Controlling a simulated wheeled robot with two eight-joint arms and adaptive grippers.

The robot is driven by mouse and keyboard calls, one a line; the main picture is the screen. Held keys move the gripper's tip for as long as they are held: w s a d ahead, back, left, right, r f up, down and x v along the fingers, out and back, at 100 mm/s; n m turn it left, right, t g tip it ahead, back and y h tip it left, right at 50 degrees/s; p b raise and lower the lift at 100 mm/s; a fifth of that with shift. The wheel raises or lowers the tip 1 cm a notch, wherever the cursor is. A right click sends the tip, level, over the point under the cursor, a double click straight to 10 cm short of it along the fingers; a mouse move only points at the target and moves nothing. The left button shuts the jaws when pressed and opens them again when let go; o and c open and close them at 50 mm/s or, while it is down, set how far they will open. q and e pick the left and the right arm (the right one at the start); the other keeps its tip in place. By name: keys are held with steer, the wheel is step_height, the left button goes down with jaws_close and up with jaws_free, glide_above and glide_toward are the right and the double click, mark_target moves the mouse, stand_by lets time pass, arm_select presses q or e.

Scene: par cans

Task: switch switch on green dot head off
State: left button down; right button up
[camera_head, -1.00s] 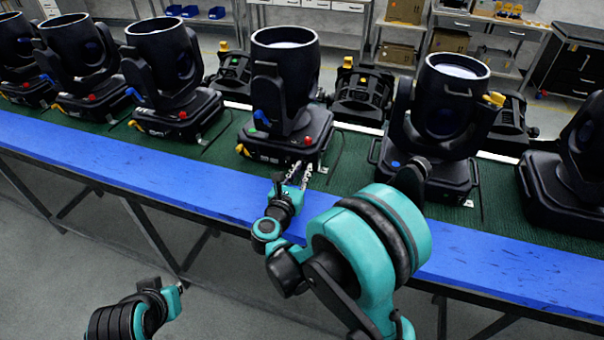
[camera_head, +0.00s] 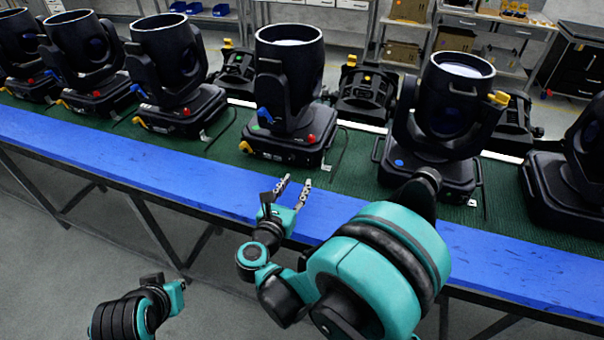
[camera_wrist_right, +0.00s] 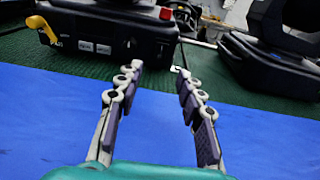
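The green dot head (camera_head: 288,78) is a black moving light in the middle of the head view, upright on its base. Its green dot (camera_head: 263,124) is at the yoke's foot. A red switch (camera_head: 311,139) sits on the base's front right corner and also shows in the right wrist view (camera_wrist_right: 166,14); its setting is too small to tell. A yellow lever (camera_head: 245,147) is at the base's front left corner. My right gripper (camera_head: 297,181) is open and empty, in front of the base and apart from it. My left gripper (camera_head: 178,293) is low at left, its fingers hidden.
A blue table edge (camera_head: 150,170) runs along the front of the green mat (camera_head: 362,172). A blue dot head (camera_head: 437,120) stands to the right, and several similar lights stand to the left. The strip before the green dot head is clear.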

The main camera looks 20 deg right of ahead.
steer(key=v, duration=0.4)
steer(key=shift+s, duration=0.1)
stand_by(0.4)
